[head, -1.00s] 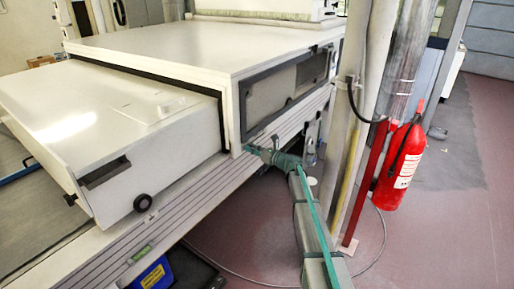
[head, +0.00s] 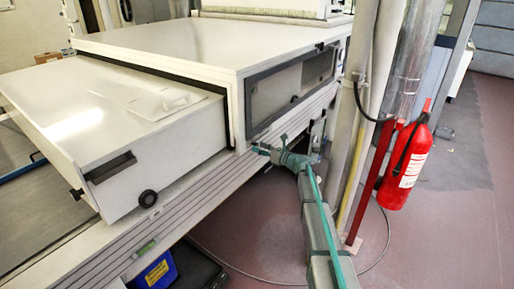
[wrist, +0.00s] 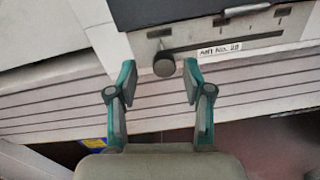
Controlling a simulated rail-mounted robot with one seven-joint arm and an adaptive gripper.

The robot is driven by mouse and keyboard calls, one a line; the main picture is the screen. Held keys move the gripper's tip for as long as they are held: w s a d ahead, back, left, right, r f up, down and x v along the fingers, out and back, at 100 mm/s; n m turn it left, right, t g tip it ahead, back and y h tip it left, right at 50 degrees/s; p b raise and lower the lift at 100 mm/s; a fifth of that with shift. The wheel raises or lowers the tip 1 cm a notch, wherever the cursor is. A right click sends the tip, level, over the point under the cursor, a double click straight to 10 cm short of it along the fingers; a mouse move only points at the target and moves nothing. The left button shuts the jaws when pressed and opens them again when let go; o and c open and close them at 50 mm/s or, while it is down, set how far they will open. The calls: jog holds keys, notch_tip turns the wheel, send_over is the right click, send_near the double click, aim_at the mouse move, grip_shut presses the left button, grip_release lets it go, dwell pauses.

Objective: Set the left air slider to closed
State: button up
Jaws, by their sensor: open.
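My gripper (wrist: 159,72) is open. In the head view, my gripper (head: 262,149) is at the lower front corner of the white housing (head: 236,125). The knob cannot be made out there.
A white drawer-like unit (head: 120,150) with a black wheel protrudes at left. Ribbed rails (head: 185,215) run below the housing. A pole (head: 357,115) and a red fire extinguisher (head: 405,165) stand right of my arm. A blue box (head: 158,271) sits low. Open floor lies at right.

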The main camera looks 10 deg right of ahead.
jog(key=v, duration=0.9)
jog(key=shift+s+d, duration=0.15)
